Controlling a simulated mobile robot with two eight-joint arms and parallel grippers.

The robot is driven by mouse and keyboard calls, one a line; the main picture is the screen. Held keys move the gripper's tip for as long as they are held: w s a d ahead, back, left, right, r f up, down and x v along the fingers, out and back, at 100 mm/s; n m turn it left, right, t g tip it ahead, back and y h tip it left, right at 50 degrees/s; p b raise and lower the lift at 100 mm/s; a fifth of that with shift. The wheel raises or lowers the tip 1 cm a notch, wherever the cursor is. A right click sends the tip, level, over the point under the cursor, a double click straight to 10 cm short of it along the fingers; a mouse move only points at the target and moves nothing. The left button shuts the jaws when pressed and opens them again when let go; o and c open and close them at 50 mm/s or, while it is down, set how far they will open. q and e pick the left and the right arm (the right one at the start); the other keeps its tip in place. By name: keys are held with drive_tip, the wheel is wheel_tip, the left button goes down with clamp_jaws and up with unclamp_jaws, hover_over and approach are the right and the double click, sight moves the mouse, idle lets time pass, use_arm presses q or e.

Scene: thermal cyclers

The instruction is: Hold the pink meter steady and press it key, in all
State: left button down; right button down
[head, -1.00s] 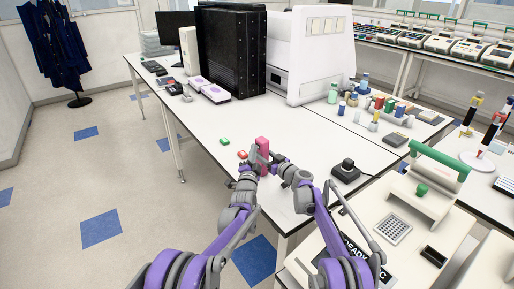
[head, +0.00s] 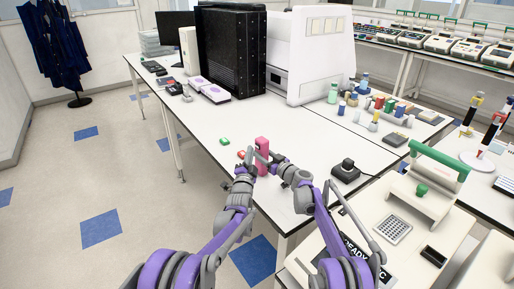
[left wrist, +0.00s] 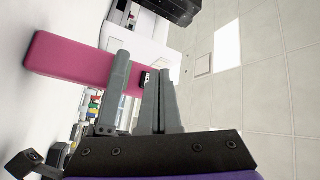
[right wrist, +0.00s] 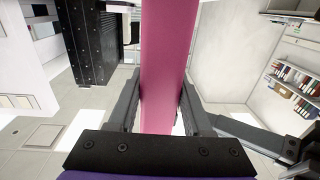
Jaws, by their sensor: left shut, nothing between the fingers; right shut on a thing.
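The pink meter (head: 262,143) stands upright above the near edge of the white table. My right gripper (head: 268,157) is shut on it from the right. In the right wrist view the meter (right wrist: 165,55) runs between the two fingers. My left gripper (head: 257,154) is shut and empty, close to the meter's near side. In the left wrist view the closed left fingertips (left wrist: 162,72) are beside the end of the meter (left wrist: 70,60) that has a small dark patch with white marks (left wrist: 144,80). I cannot tell whether they touch it.
On the white table (head: 200,135) lie a green block (head: 224,142) and a red block (head: 241,155) left of the meter. A black device with a knob (head: 346,171) is to the right. Bottles and coloured caps (head: 378,103) stand farther back.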

use_arm(q)
drive_tip(key=shift+s+a, duration=0.8)
drive_tip(key=shift+a, duration=0.15)
drive_tip(key=shift+s+a, duration=0.75)
drive_tip(key=shift+a, duration=0.2)
use_arm(e)
drive_tip(key=shift+c, duration=1.2)
unclamp_jaws()
drive_tip(key=shift+d, duration=0.1)
